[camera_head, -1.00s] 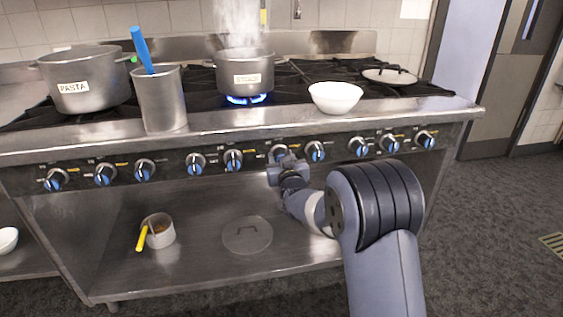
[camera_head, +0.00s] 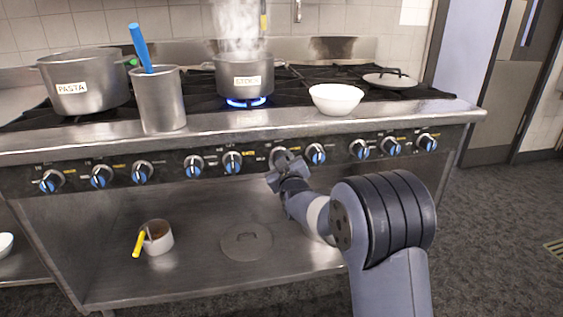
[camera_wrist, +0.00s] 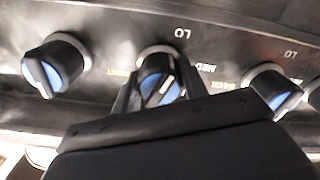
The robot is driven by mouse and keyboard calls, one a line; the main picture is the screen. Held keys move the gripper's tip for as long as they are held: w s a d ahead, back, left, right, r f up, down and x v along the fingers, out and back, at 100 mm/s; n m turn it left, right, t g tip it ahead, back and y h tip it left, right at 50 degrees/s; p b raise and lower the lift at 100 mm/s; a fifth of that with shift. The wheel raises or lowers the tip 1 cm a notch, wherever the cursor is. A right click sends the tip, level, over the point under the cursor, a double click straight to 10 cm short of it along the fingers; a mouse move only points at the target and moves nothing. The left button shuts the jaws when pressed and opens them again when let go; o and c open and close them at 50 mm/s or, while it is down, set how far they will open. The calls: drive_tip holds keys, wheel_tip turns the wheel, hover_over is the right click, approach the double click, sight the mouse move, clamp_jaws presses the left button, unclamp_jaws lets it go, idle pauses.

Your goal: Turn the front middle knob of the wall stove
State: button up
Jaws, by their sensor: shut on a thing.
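The wall stove (camera_head: 240,125) has a row of black and blue knobs along its front panel. My gripper (camera_head: 279,163) is at a knob (camera_head: 277,153) near the middle of the row, and my gripper partly hides it in the head view. In the wrist view, my gripper (camera_wrist: 160,85) has one finger on each side of that knob (camera_wrist: 158,78), shut on it. The knob's white pointer line is tilted, its upper end leaning right. My gripper is rolled at a slant in the head view.
Neighbouring knobs (camera_head: 232,162) and (camera_head: 316,154) sit close on both sides. A steaming stock pot (camera_head: 240,72) stands over a lit blue flame. A white bowl (camera_head: 336,98) stands near the stove's front edge. A lower shelf holds a small pan (camera_head: 158,238) and a lid (camera_head: 246,242).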

drive_tip(key=o, duration=1)
drive_tip(key=shift+c, duration=0.2)
drive_tip(key=p+v, duration=0.1)
drive_tip(key=v, duration=0.9)
drive_tip(key=shift+s, duration=0.4)
drive_tip(key=shift+w, duration=0.1)
drive_tip(key=b+x, duration=0.1)
drive_tip(key=x, duration=0.9)
drive_tip(key=shift+w, duration=0.3)
